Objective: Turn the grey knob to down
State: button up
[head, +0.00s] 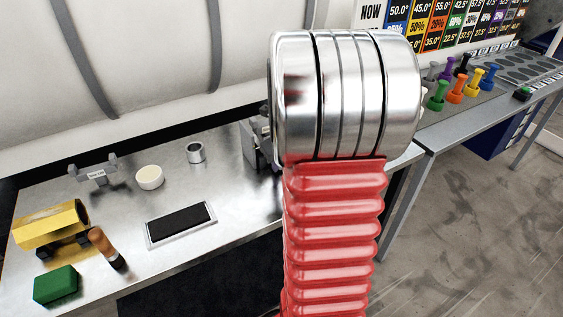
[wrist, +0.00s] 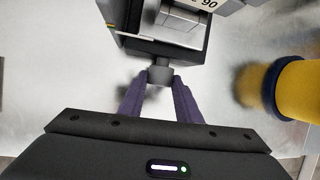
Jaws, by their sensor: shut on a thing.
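In the wrist view, the purple fingers of my gripper (wrist: 159,97) are shut on the small grey knob (wrist: 160,74). The knob sticks out from a dark boxy device (wrist: 150,45) with a pale metal block in it and a label ending in "90". Which way the knob points is not clear. In the head view, my arm covers the knob and gripper. Part of a grey device (head: 254,146) shows at the arm's left edge.
A yellow cylinder with a dark blue band (wrist: 302,87) is right of my gripper. The steel table holds a white bowl (head: 150,177), metal cup (head: 195,152), black pad (head: 180,222), yellow cylinder (head: 50,224) and green block (head: 55,285). Coloured spools (head: 456,94) stand on a bench at right.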

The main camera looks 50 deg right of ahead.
jog(key=shift+s+a+f+h, duration=0.1)
jog(key=shift+h, duration=0.3)
jog(key=o, duration=1.1)
jog(key=shift+c, duration=0.2)
jog(key=shift+r, duration=0.2)
jog(key=v, duration=1.3)
jog(key=shift+r, duration=0.25)
jog(key=shift+a, duration=0.1)
